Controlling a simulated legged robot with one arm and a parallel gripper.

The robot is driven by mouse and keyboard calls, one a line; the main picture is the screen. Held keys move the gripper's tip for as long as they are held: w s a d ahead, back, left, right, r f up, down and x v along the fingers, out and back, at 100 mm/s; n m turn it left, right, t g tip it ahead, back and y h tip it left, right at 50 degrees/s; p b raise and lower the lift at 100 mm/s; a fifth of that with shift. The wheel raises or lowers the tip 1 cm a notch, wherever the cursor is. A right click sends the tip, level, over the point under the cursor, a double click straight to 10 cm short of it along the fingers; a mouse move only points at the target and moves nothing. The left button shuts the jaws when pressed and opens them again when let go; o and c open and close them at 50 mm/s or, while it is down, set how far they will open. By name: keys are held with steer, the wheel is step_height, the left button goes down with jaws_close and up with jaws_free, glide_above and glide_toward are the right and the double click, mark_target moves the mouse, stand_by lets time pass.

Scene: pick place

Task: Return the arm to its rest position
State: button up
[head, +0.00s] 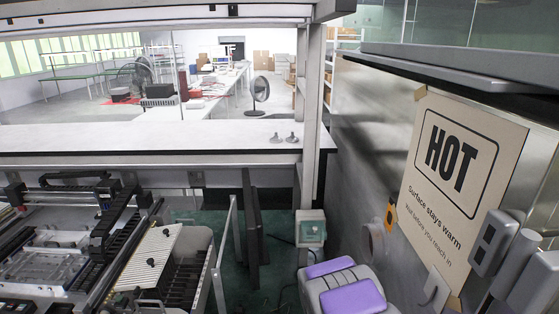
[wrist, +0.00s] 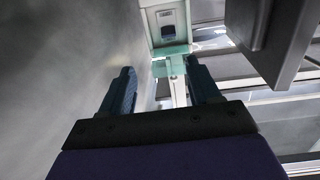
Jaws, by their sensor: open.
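My gripper (wrist: 161,75) shows in the wrist view with its two dark blue fingers standing well apart. It is open, and nothing is held between the fingers. A pale post with a light green and grey box (wrist: 167,24) shows beyond the gap, apart from the fingers. In the head view my purple and grey arm is folded low at the bottom centre; the fingers cannot be made out there.
A metal wall with a HOT sign (head: 458,165) stands close on the right. A control box (head: 311,228) sits on an upright post ahead of my arm. A machine with rails (head: 80,240) fills the lower left. A long white counter (head: 150,137) crosses behind.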

steer(key=s+r+g, duration=0.5)
steer(key=s+g, duration=0.1)
steer(key=s, duration=1)
steer(key=s+r+g, duration=0.6)
steer(key=s, duration=1)
steer(key=s+a+r+g, duration=0.1)
steer(key=s+r+g, duration=0.4)
steer(key=s, duration=1.1)
steer(key=shift+s+r+g+y, duration=0.15)
steer(key=shift+r+g+y, duration=0.15)
steer(key=shift+g, duration=0.7)
steer(key=shift+c, duration=0.3)
